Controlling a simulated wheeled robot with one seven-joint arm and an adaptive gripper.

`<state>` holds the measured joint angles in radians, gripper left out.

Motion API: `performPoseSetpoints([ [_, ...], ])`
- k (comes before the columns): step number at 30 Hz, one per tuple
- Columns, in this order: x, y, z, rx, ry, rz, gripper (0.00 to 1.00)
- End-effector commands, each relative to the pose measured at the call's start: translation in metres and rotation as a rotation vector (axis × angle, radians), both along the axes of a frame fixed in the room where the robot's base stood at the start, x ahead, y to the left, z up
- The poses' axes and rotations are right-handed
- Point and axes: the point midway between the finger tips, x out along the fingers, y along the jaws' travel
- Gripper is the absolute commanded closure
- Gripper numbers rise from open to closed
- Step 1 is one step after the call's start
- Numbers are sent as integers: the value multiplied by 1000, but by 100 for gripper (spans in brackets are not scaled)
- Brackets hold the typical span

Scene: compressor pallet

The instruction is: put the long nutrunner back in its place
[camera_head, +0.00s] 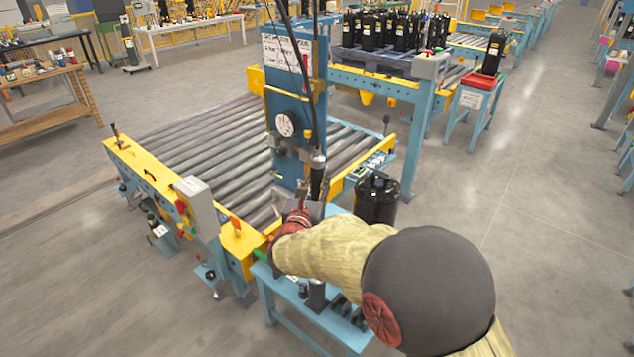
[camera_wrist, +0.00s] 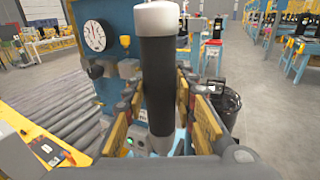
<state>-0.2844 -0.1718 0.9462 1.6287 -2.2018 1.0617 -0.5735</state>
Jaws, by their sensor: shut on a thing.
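The long nutrunner (camera_wrist: 160,75) shows in the wrist view as an upright black cylinder with light grey ends. My gripper (camera_wrist: 157,95) is shut on it, with yellow-padded fingers on both sides. In the head view the nutrunner (camera_head: 317,178) stands upright in front of the blue column, below hanging dark cables. My gripper (camera_head: 308,208) there is partly hidden by my own arm. A blue bench (camera_head: 335,325) with upright dark and grey holders is below my arm. The nutrunner's lower end is hidden in the head view, so I cannot tell whether it touches anything.
The blue column (camera_head: 290,165) carries a round gauge (camera_head: 285,125) and a white sign. A roller conveyor (camera_head: 200,140) with yellow rails lies behind and left. A black bin (camera_head: 377,199) stands right of the column. Open floor lies to the right.

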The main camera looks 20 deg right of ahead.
Motion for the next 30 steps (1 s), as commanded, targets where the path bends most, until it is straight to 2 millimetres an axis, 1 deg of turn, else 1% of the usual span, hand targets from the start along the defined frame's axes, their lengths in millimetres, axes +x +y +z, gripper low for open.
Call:
performPoseSetpoints([
  [1,1,0,4,0,-8,0,100],
  [4,1,0,2,0,-8,0,100],
  [5,1,0,2,0,-8,0,73],
  [15,0,0,0,-1,-3,0,53],
  [16,0,0,-1,-1,-3,0,52],
  [22,0,0,-1,0,-1,0,52],
  [23,-1,0,-6,0,7,0,52],
  [26,-2,1,-5,0,6,1,52],
  [30,-14,8,-4,1,3,1,52],
])
